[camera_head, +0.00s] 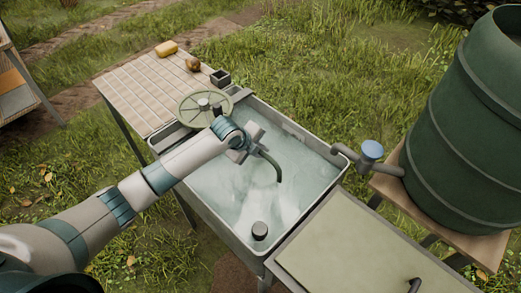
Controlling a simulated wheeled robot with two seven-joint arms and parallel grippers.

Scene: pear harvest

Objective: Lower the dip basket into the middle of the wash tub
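The grey wash tub (215,217) stands in the middle, with pale, cloudy water (232,190) in it. My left arm reaches in from the left, and its gripper (254,148) is over the far half of the tub. A dark green curved piece (275,168) extends from the gripper down toward the water; I cannot tell whether it is held or what it belongs to. I cannot make out the gripper's fingers. A round, pale green spoked piece (188,110) with a dark knob lies at the tub's far left; I cannot tell whether it is the dip basket. My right gripper is not in view.
A slatted drainboard (140,90) carries a yellow block (166,48), a brown lump (192,65) and a small dark box (220,78). A blue-topped tap (372,150) from the green barrel (455,120) reaches the tub's right rim. A dark cylinder (259,231) stands in the near corner, beside a pale board (350,245).

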